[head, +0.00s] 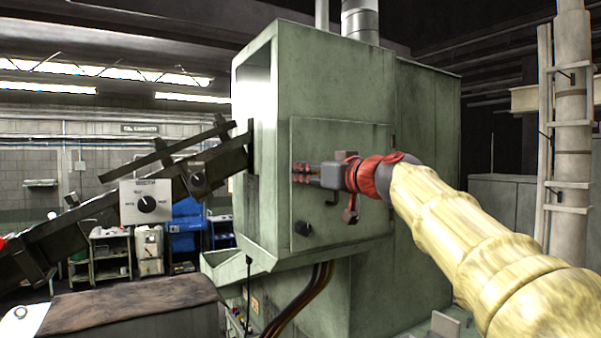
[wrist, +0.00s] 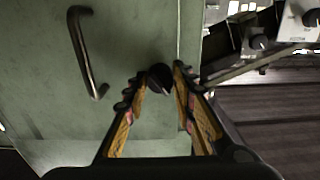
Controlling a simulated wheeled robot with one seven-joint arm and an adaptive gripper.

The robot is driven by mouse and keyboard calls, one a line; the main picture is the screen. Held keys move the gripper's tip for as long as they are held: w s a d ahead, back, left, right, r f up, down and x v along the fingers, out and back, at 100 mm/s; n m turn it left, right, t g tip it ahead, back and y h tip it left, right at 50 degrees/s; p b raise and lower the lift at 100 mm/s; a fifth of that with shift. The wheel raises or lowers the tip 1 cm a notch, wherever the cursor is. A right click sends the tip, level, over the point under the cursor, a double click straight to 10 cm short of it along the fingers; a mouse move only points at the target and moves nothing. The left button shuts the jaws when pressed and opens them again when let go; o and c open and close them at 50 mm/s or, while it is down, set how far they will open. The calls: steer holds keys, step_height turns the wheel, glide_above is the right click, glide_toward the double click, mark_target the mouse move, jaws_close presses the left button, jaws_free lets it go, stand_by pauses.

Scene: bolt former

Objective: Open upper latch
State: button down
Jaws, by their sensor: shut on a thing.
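The upper latch is a dark knob (wrist: 160,78) on the green door panel, seen between my fingertips in the wrist view. My gripper (wrist: 158,82) is shut on it, one finger on each side. In the head view my gripper (head: 298,174) reaches the door (head: 345,228) near its upper left edge, and its fingers hide the upper latch there. The lower latch (head: 303,228) is a dark knob lower on the same edge. The door appears closed. A bent dark door handle (wrist: 86,55) shows in the wrist view, apart from my fingers.
The green machine housing (head: 425,150) surrounds the door. A dark inclined conveyor (head: 90,215) with a white control box (head: 146,201) enters from the left. A brown-topped block (head: 130,300) stands at the lower left. A pale vertical pipe (head: 572,130) stands at the right.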

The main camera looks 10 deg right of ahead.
steer(key=m+p, duration=0.2)
steer(key=m, duration=0.5)
steer(key=shift+m, duration=0.4)
steer(key=c, duration=1.3)
jaws_free()
steer(key=shift+o, duration=0.2)
steer(key=b+v, duration=0.4)
steer(key=v, duration=0.4)
steer(key=shift+b, duration=0.3)
